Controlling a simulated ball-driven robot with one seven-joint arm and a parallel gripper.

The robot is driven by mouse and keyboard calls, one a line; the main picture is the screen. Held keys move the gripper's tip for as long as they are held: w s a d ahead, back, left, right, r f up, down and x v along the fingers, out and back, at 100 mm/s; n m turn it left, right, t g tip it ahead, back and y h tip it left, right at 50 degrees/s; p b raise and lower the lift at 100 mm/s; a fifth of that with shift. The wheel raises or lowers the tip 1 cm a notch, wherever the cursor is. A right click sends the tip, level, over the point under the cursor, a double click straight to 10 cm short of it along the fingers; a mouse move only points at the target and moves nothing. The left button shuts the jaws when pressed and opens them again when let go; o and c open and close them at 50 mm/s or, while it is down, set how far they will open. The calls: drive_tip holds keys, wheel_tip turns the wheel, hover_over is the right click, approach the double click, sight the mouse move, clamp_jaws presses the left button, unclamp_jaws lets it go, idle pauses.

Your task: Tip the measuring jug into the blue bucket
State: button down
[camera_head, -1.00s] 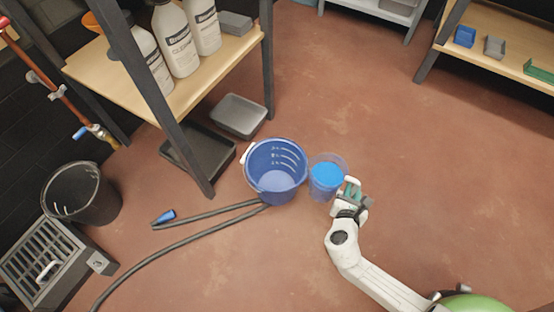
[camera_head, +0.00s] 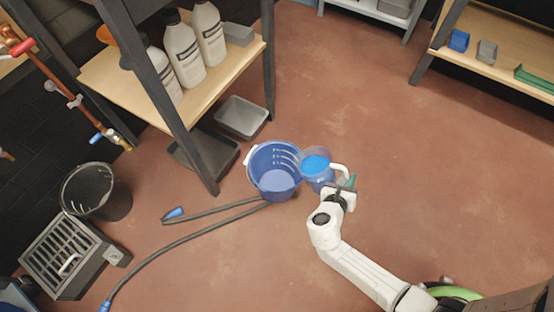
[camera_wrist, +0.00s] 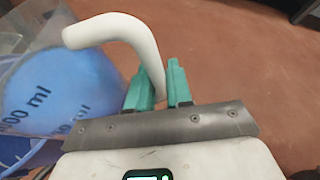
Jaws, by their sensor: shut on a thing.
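The blue bucket (camera_head: 274,171) stands on the floor in the middle of the head view, with its inside looking empty. The clear measuring jug (camera_head: 318,176) is at its right, close against the rim, and holds blue liquid (camera_head: 315,163). My gripper (camera_head: 345,183) is shut on the jug's white handle. In the wrist view the white handle (camera_wrist: 112,30) passes between the green fingertips of my gripper (camera_wrist: 158,85). The jug's wall with "ml" marks (camera_wrist: 45,92) shows tilted at the left, with part of the blue bucket (camera_wrist: 20,152) below it.
A shelf (camera_head: 215,75) with several white bottles stands behind the bucket. A grey hose (camera_head: 200,238) lies on the floor in front. A black bucket (camera_head: 97,192) and a grated box (camera_head: 68,255) are at the left. The floor at the right is clear.

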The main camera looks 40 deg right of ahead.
sight(332, 166)
drive_tip(key=shift+n+g+h, duration=0.4)
drive_tip(key=shift+n+g, duration=0.1)
drive_tip(key=shift+n, duration=0.4)
drive_tip(key=shift+w+a+r+p, duration=0.2)
drive_tip(key=shift+w+r+p, duration=0.2)
drive_tip(key=shift+r, duration=0.35)
drive_tip(key=shift+w+a+r+p, duration=0.2)
drive_tip(key=shift+w+r+p, duration=0.2)
drive_tip(key=shift+r, duration=0.35)
drive_tip(key=shift+w+a+r+p, duration=0.25)
drive_tip(key=shift+w+r, duration=0.2)
drive_tip(key=shift+r, duration=0.3)
drive_tip(key=shift+f, duration=0.15)
drive_tip(key=shift+w, duration=0.1)
drive_tip(key=shift+w+a+f+n+g+b, duration=0.15)
drive_tip(key=shift+w+n+g+b, duration=0.2)
drive_tip(key=shift+n+b, duration=0.35)
drive_tip(key=shift+w+a+r+n+g+h+b, duration=0.3)
drive_tip(key=shift+w+r+n+h+b, duration=0.15)
drive_tip(key=shift+n+b, duration=0.1)
drive_tip(key=shift+w+a+r+n+g+h+b, duration=0.15)
drive_tip(key=shift+w+r+n+g+h+b, duration=0.15)
drive_tip(key=shift+w+n+b, duration=0.2)
idle(2.8)
